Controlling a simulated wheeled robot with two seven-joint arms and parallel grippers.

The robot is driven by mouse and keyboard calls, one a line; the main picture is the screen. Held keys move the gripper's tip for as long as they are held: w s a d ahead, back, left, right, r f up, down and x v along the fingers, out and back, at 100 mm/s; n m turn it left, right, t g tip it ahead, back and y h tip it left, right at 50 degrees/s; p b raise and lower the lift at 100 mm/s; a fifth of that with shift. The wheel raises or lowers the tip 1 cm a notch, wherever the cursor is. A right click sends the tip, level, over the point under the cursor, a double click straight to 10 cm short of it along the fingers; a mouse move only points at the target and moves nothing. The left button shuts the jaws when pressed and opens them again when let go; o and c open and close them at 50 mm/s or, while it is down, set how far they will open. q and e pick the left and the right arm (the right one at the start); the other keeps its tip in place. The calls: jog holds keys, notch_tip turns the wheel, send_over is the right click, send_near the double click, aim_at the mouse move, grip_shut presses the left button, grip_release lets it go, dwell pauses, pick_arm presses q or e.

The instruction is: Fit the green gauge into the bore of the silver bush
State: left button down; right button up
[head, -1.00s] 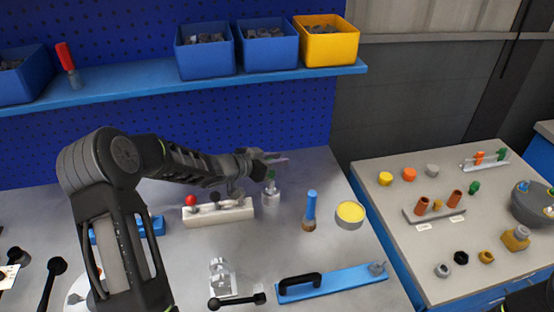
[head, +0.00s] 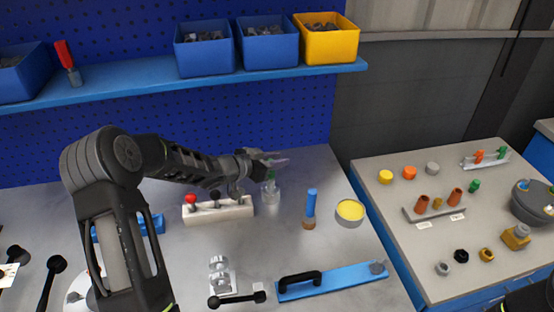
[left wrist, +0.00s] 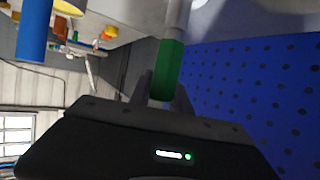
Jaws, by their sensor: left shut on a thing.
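The green gauge (head: 270,175) is held upright below my left gripper (head: 270,158), which is shut on its green grip. In the left wrist view the green grip (left wrist: 168,70) sits between the fingers (left wrist: 160,98), and a grey shaft runs on from it.

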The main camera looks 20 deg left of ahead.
pick_arm(q)
jog(key=shift+f+b, duration=1.35)
jog(key=shift+f, duration=0.65)
jog(key=c, duration=1.1)
grip_release()
jog(key=shift+s+a, duration=0.1)
jog(key=shift+s, duration=0.05)
jog(key=v, duration=0.7)
jog(key=shift+s+r+b, duration=0.15)
jog(key=shift+r+b, duration=0.05)
jog(key=shift+b, duration=0.15)
